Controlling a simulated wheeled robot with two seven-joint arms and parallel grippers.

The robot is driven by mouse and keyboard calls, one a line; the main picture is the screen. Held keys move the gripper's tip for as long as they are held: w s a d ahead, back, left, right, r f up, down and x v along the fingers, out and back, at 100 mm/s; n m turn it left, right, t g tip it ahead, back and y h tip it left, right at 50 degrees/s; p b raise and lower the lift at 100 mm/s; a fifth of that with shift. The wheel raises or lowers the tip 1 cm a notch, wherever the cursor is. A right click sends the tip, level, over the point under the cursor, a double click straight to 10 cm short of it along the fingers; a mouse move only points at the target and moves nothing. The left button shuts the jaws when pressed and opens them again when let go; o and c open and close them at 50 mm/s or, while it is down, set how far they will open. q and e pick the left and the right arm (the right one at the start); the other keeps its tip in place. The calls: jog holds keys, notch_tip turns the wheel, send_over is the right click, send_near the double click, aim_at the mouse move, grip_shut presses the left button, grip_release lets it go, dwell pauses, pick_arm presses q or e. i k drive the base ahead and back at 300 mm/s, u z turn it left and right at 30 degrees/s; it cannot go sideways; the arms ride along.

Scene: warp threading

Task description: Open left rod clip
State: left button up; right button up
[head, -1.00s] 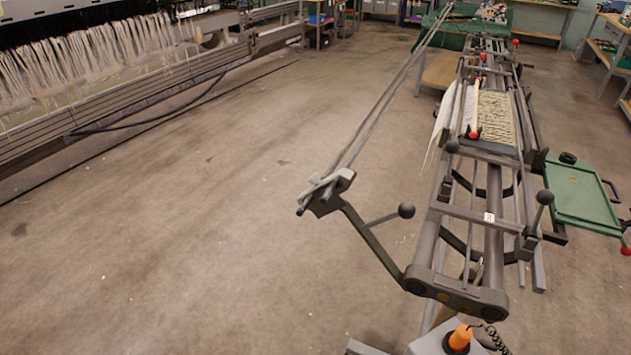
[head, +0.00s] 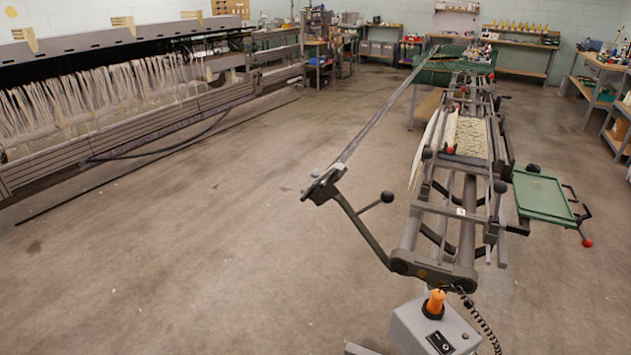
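The long warp frame (head: 467,215) runs from the near right to the back of the room. An arm with a black ball knob (head: 387,197) slopes up and left from its near end. At the top of that arm a small grey clip (head: 326,186) sits at the near end of long thin rods (head: 382,112). Whether the clip is open or shut is too small to tell. Neither of my grippers is in the head view.
A grey control box (head: 436,326) with an orange knob stands at the near end of the frame. A green tray (head: 541,195) juts out on the right. A loom (head: 120,110) lines the left. Open floor (head: 220,230) lies between.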

aim_at(314, 172)
jog(key=k, duration=1.05)
jog(key=u, duration=0.9)
jog(key=i, duration=1.9)
jog(key=z, duration=0.65)
